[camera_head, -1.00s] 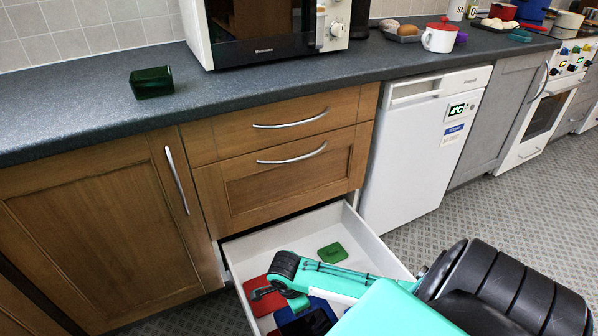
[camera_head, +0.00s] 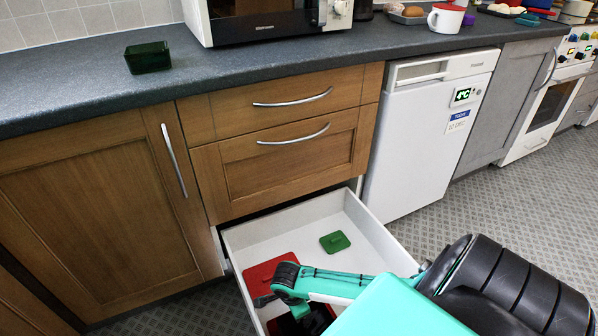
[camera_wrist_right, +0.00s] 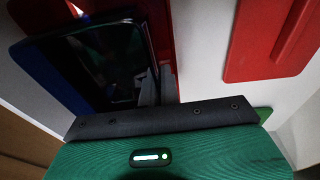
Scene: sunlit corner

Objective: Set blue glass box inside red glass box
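In the head view, my right arm reaches from the right into the open drawer. Its gripper (camera_head: 268,300) hangs over the drawer's front left part, its fingers mostly hidden. Under it lies a dark, glassy thing (camera_head: 318,318) with red beside it. In the wrist view, a dark glossy box-like thing (camera_wrist_right: 105,65) lies beyond my gripper's dark edge, with a blue surface (camera_wrist_right: 38,80) at its left and red (camera_wrist_right: 160,30) at its right. I cannot tell which belongs to the blue or red glass box. My left gripper is out of view.
The open drawer (camera_head: 385,245) also holds a red lid (camera_head: 268,270), also in the wrist view (camera_wrist_right: 275,40), and a green lid (camera_head: 335,242). A dark green glass box (camera_head: 148,58) stands on the counter (camera_head: 80,90). A white appliance (camera_head: 425,140) stands right of the drawer.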

